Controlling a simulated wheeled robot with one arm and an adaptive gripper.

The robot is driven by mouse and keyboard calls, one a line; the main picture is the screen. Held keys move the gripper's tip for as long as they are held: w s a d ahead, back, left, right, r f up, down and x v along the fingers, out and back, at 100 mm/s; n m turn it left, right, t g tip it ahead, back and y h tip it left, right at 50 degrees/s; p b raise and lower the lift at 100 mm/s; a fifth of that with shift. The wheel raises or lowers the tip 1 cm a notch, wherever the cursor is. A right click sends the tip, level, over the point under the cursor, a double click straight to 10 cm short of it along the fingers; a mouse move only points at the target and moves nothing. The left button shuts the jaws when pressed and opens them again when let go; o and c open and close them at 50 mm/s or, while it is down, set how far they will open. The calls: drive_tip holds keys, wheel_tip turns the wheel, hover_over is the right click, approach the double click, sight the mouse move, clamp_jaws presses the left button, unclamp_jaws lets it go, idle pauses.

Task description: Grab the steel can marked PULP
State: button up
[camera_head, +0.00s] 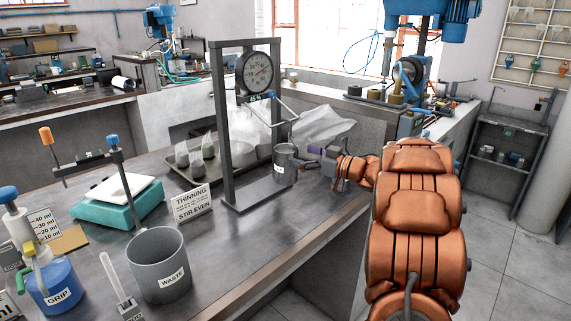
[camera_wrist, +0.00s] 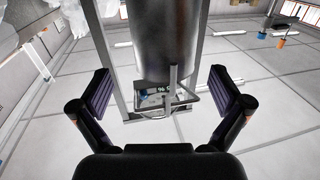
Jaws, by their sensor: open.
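The steel can (camera_head: 286,165) is a small grey cylinder with a pale label, too small to read clearly. It appears to hang upright below the side arm of the scale frame (camera_head: 221,125). In the wrist view the can (camera_wrist: 155,40) fills the upper middle, between the lines of the two fingers. My gripper (camera_head: 315,160) is just right of the can in the head view. Its dark finger pads stand wide apart in the wrist view (camera_wrist: 163,92), open and empty. Whether either pad touches the can is not clear.
The front right bench top is clear.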

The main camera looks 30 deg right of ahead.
sight(287, 148)
drive_tip(key=x, duration=0.2)
drive_tip(key=p+x, duration=0.1)
drive_tip(key=x, duration=0.1)
drive_tip(key=shift+s+a+r, duration=0.1)
drive_tip(key=shift+a+r, duration=0.05)
drive_tip(key=shift+a, duration=0.25)
drive_tip(key=shift+w+a, duration=0.15)
drive_tip(key=shift+w, duration=0.35)
drive_tip(key=shift+c, duration=0.2)
drive_tip(key=c, duration=1.8)
drive_tip(key=shift+o, duration=0.2)
drive_tip(key=shift+r, duration=1.75)
drive_tip(key=s+a+b, duration=0.1)
drive_tip(key=s+a, duration=0.1)
drive_tip(key=s, duration=0.5)
drive_tip(key=s+a+r+b, duration=0.1)
drive_tip(key=s+a+b, duration=0.1)
drive_tip(key=s, duration=0.6)
drive_tip(key=shift+a+r, duration=0.25)
drive_tip(key=shift+a, duration=0.55)
